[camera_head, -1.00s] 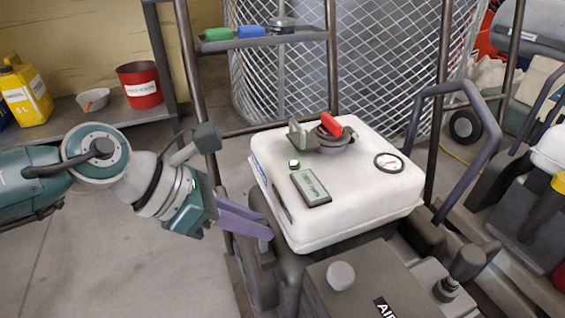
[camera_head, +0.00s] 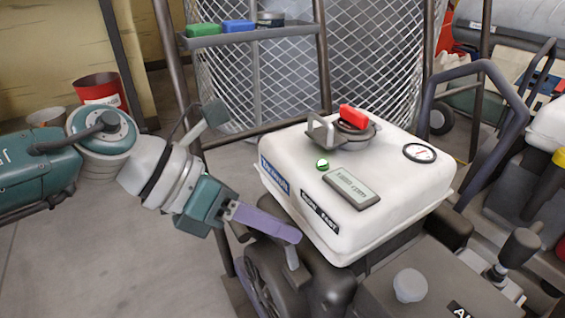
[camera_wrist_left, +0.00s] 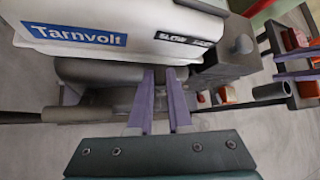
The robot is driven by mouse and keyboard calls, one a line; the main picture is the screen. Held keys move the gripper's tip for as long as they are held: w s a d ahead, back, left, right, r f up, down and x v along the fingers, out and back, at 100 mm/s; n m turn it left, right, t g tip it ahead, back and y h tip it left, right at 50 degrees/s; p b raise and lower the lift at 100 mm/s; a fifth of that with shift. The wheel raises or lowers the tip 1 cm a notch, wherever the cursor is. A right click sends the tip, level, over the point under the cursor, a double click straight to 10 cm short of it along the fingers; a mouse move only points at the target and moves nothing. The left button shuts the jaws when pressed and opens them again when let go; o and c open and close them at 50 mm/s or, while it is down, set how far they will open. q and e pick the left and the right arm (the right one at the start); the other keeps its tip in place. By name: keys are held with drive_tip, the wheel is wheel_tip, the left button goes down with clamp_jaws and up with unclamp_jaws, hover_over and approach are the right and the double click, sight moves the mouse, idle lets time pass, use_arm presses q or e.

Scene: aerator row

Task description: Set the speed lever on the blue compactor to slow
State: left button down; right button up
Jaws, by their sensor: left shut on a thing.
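The machine before me has a white cover (camera_head: 365,215) with a blue Tarnvolt label (camera_head: 274,176); it is not blue overall. A black label reading SLOW and FAST (camera_head: 320,212) is on the cover's near left side, and shows in the wrist view (camera_wrist_left: 185,39) too. My left gripper (camera_head: 291,236), with purple fingers, is shut on a small grey lever (camera_head: 291,258) just below that label. The lever's stub shows under the fingertips; its top is hidden by them. In the wrist view the fingertips (camera_wrist_left: 160,73) are close together below the cover. My right gripper is not in view.
A red cap (camera_head: 354,117), a gauge (camera_head: 420,153) and a display (camera_head: 352,187) sit on the cover. A bent handle bar (camera_head: 475,68) rises at the right. A mesh cage (camera_head: 370,60) stands behind. Grey floor is clear at left.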

use_arm(q)
drive_tip(key=c, duration=0.8)
unclamp_jaws()
drive_tip(key=shift+c, duration=0.2)
drive_tip(key=p+v, duration=0.5)
drive_tip(key=v, duration=0.5)
